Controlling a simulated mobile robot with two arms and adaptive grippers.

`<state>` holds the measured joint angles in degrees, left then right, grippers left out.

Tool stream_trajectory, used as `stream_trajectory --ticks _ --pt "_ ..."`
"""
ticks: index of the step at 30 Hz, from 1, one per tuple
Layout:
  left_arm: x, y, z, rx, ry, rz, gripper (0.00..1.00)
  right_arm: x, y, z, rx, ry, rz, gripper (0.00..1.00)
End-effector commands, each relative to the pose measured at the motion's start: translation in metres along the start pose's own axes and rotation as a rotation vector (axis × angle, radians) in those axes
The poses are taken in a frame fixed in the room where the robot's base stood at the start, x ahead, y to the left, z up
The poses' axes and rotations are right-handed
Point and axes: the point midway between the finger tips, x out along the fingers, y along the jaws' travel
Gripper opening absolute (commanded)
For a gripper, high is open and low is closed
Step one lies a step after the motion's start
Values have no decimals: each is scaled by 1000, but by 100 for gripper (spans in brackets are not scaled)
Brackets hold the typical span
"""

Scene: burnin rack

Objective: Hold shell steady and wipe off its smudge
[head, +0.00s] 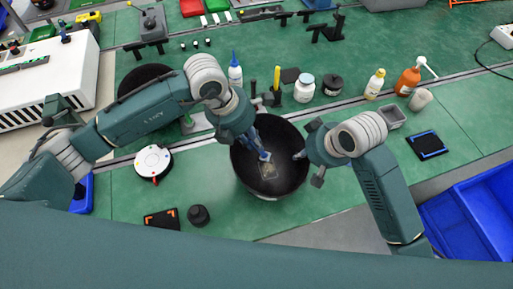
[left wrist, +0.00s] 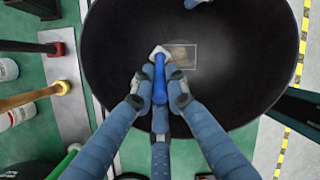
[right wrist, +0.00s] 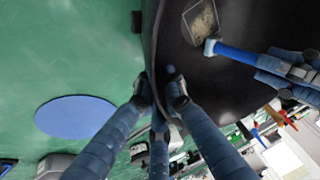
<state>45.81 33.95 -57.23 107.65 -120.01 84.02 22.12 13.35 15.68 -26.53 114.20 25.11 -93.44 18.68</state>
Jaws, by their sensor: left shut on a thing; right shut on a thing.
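The shell (head: 290,183) is a large black bowl on the green bench. Its smudge (left wrist: 181,56) is a tan-brown patch inside a thin pale rectangular outline on the inner wall; it also shows in the right wrist view (right wrist: 202,20). My left gripper (left wrist: 160,82) is shut on a blue-handled wiper (left wrist: 160,68) with a small white head, inside the bowl. The white head is at the edge of the outline, beside the smudge; whether it touches the surface I cannot tell. My right gripper (right wrist: 160,88) is shut on the shell's rim, at the right side in the head view.
A white round device (head: 153,161) and a small black cylinder (head: 198,215) stand left of the shell. Bottles, including a white jar (head: 304,88) and an orange pump bottle (head: 408,80), stand behind. A blue crate (head: 470,215) is at the right.

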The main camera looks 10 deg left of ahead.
Motion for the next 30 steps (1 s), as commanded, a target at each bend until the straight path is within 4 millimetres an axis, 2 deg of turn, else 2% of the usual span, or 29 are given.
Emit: stream_trajectory --ticks 2,27,29,30 --pt "1 2 1 1 2 -2 0 2 1 2 -1 -6 3 0" --pt "1 -65 -39 2 2 -3 0 1 1 2 -1 -5 3 0" --pt "1 -70 -42 2 1 -3 0 1 1 2 -1 -5 3 0" --pt "0 -66 -45 -2 2 0 0 1 1 2 -1 -5 3 0"
